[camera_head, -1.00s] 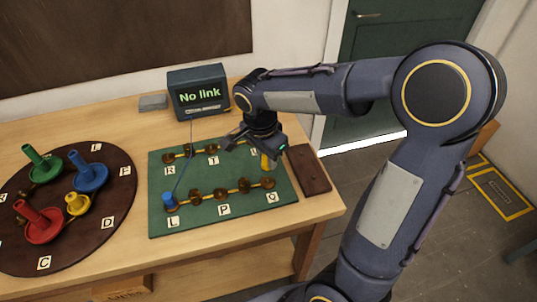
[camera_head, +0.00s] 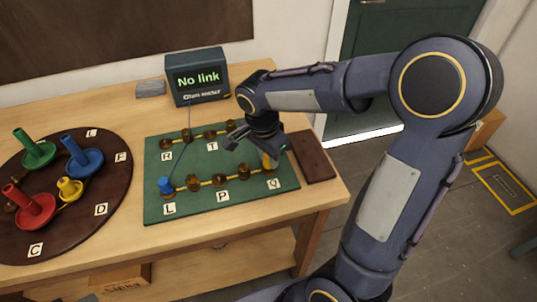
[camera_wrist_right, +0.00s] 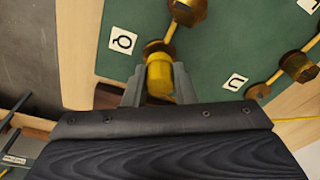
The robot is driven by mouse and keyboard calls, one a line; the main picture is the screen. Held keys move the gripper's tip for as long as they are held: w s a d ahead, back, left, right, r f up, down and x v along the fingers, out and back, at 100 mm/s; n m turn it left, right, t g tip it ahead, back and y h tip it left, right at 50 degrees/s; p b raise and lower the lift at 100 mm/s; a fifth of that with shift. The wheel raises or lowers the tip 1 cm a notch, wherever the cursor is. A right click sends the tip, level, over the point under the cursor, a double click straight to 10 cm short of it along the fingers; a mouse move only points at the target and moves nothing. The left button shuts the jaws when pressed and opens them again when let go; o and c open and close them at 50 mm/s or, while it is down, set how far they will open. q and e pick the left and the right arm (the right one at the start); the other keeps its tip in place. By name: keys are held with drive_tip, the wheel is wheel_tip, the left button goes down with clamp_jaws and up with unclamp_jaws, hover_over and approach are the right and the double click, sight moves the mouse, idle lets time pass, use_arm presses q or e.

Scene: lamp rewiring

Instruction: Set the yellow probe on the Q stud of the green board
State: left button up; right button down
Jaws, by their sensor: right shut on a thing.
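The green board (camera_head: 205,206) lies on the table with two rows of brass studs and letter labels. My right gripper (camera_head: 275,150) is shut on the yellow probe (camera_head: 268,160), at the board's right end by the Q label (camera_head: 272,184). In the right wrist view the yellow probe (camera_wrist_right: 159,76) sits between the fingers, directly over a brass stud (camera_wrist_right: 156,47) beside the Q label (camera_wrist_right: 122,41). The probe hides part of that stud; I cannot tell whether they touch. My left gripper is not in view.
A blue probe (camera_head: 165,186) stands at the L label. The meter (camera_head: 197,76) behind the board reads "No link". A round brown board (camera_head: 108,228) with green, blue, red and yellow pieces lies at left. A brown block (camera_head: 314,157) lies right of the board.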

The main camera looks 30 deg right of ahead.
sight(266, 156)
drive_tip(key=shift+f+b, duration=0.5)
drive_tip(key=shift+f, duration=0.1)
drive_tip(key=c, duration=1.1)
unclamp_jaws()
drive_tip(key=shift+r, duration=0.1)
drive_tip(key=r, duration=0.5)
drive_tip(key=a+r, duration=0.1)
drive_tip(key=r, duration=0.1)
drive_tip(key=shift+s+r, duration=0.15)
drive_tip(key=shift+r, duration=0.2)
